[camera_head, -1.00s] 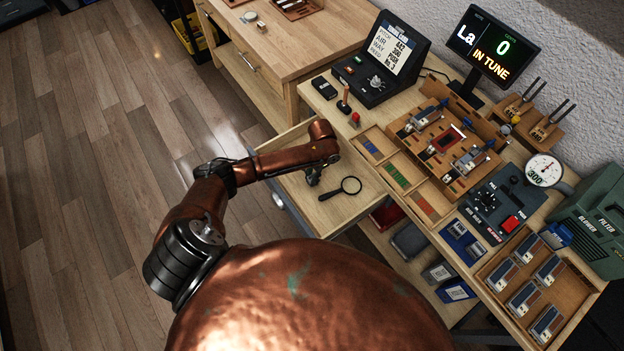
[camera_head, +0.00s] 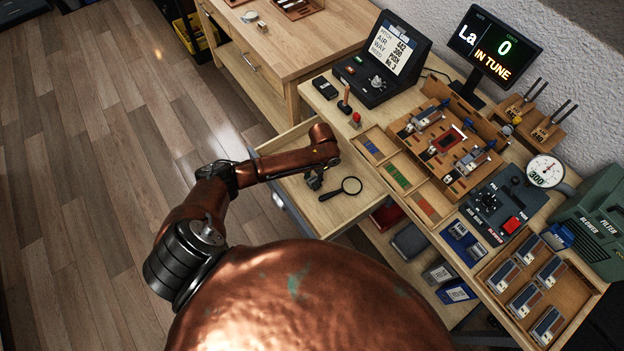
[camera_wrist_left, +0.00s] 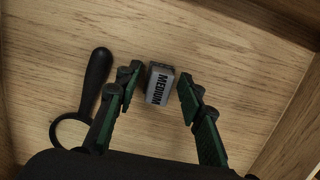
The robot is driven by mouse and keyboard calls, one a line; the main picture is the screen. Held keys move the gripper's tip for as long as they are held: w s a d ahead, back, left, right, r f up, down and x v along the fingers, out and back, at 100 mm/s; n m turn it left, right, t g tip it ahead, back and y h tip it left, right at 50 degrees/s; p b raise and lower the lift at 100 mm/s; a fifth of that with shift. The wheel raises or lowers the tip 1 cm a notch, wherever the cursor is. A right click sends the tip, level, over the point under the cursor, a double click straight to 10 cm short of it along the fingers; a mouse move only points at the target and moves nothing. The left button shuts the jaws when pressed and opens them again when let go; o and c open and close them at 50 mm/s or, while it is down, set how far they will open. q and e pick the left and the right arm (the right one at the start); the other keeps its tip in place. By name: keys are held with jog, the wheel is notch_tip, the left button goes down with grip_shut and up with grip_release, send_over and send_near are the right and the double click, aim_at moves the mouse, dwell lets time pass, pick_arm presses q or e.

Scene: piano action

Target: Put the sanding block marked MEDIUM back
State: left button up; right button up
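The sanding block marked MEDIUM (camera_wrist_left: 160,85) is a small grey block in the left wrist view. It lies in the open wooden drawer (camera_head: 293,188). My left gripper (camera_wrist_left: 158,88) is open, with one finger on each side of the block. The left finger is close to the block and a small gap shows at the right finger. In the head view my left gripper (camera_head: 314,180) reaches down into the drawer and hides the block. My right gripper is not in view.
A black magnifying glass (camera_head: 345,188) lies in the drawer beside the gripper; its handle (camera_wrist_left: 98,75) is just left of the fingers. Drawer walls surround them. The bench above holds trays, a gauge (camera_head: 545,170) and a control box (camera_head: 503,205).

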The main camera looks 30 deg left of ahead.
pick_arm(q)
notch_tip(320, 180, up, 12)
jog(key=w+p, duration=0.1)
jog(key=p, duration=0.1)
jog(key=shift+w+d, duration=0.35)
